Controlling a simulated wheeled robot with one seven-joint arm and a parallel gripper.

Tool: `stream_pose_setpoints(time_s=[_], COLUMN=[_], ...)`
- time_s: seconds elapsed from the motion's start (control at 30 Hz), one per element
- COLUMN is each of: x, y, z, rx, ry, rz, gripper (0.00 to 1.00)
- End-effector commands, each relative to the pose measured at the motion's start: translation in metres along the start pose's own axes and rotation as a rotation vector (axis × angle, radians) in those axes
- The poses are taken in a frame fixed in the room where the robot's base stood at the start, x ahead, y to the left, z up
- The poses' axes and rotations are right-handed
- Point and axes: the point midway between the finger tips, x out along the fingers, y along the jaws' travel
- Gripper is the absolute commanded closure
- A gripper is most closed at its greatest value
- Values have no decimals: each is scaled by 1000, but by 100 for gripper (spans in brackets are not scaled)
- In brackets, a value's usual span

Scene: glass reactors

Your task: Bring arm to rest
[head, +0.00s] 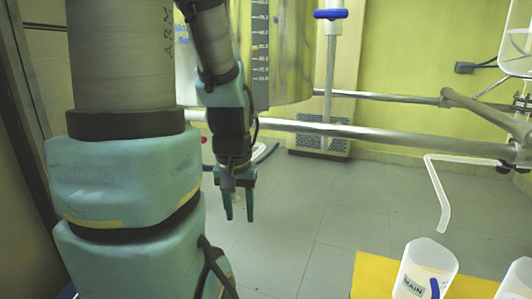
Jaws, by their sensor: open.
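My gripper (238,204) hangs from my arm left of the picture's middle, with its fingers pointing down. Its two teal fingers are apart and nothing shows between them. Behind it is grey tiled floor. My large arm links, covered in teal and grey, fill the left side of the head view.
A glass reactor vessel (285,60) with a printed scale stands behind my arm. Metal rails (350,131) cross the middle and right. A white container labelled MAIN (425,268) stands at the lower right by a yellow surface (375,275), below a bent white tube (438,190).

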Motion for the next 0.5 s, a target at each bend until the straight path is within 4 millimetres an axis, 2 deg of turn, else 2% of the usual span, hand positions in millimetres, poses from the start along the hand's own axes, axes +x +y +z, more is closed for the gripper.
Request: stream_pose_setpoints(time_s=[0.03,0.5], x=[-33,-177], y=[0,1], z=[-5,-25], rx=[0,1], ry=[0,0], rz=[0,0], gripper=[56,56])
